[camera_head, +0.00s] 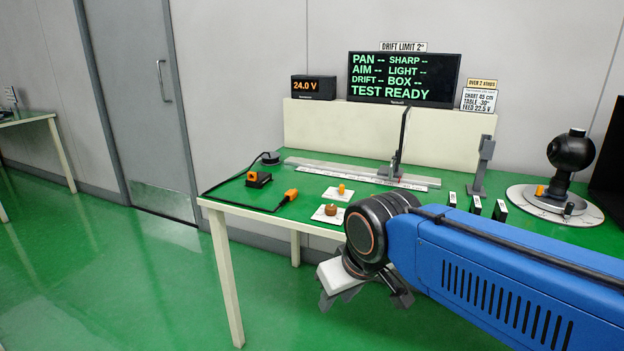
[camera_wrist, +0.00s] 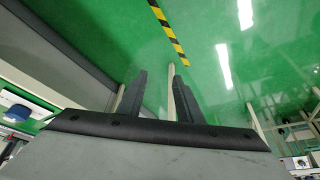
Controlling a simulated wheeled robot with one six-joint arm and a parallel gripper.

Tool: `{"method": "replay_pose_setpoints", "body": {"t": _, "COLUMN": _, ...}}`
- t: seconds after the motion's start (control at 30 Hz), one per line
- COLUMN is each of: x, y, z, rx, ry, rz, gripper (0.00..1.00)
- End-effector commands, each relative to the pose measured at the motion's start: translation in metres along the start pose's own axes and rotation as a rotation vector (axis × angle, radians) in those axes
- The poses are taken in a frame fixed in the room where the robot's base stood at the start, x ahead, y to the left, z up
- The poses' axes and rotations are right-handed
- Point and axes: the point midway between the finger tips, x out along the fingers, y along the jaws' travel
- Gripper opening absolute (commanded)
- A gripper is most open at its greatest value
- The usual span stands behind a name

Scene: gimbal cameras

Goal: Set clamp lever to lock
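My gripper (camera_head: 365,297) hangs in front of the green bench (camera_head: 237,196), below its top and apart from everything on it. In the wrist view my gripper (camera_wrist: 160,76) is open and empty, its two fingers spread over the green floor. A black ball-shaped device (camera_head: 571,152) stands on a round pale base (camera_head: 545,205) at the bench's right. A small orange part (camera_head: 540,190) and a small dark upright part (camera_head: 568,209) show on that base. I cannot tell which part is the clamp lever, or its setting.
A grey rail (camera_head: 325,170) with a dark upright post runs along the bench. Small black blocks (camera_head: 476,204), a grey stand (camera_head: 484,165), an orange plug (camera_head: 290,195) and small plates lie on top. The screen (camera_head: 403,79) reads TEST READY.

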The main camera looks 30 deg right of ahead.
Motion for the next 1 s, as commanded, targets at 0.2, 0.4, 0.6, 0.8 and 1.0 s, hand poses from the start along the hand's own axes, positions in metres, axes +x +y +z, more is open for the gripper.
{"method": "replay_pose_setpoints", "body": {"t": 0.2, "x": -0.030, "y": 0.021, "z": -0.073, "rx": 0.112, "ry": -0.011, "rz": 0.048, "gripper": 0.33}}
{"method": "replay_pose_setpoints", "body": {"t": 0.4, "x": -0.056, "y": 0.051, "z": -0.150, "rx": 0.239, "ry": -0.017, "rz": 0.101, "gripper": 0.33}}
{"method": "replay_pose_setpoints", "body": {"t": 0.6, "x": -0.073, "y": 0.089, "z": -0.223, "rx": 0.369, "ry": -0.021, "rz": 0.156, "gripper": 0.33}}
{"method": "replay_pose_setpoints", "body": {"t": 0.8, "x": -0.084, "y": 0.134, "z": -0.290, "rx": 0.499, "ry": -0.023, "rz": 0.212, "gripper": 0.33}}
{"method": "replay_pose_setpoints", "body": {"t": 1.0, "x": -0.089, "y": 0.172, "z": -0.338, "rx": 0.601, "ry": -0.020, "rz": 0.256, "gripper": 0.33}}
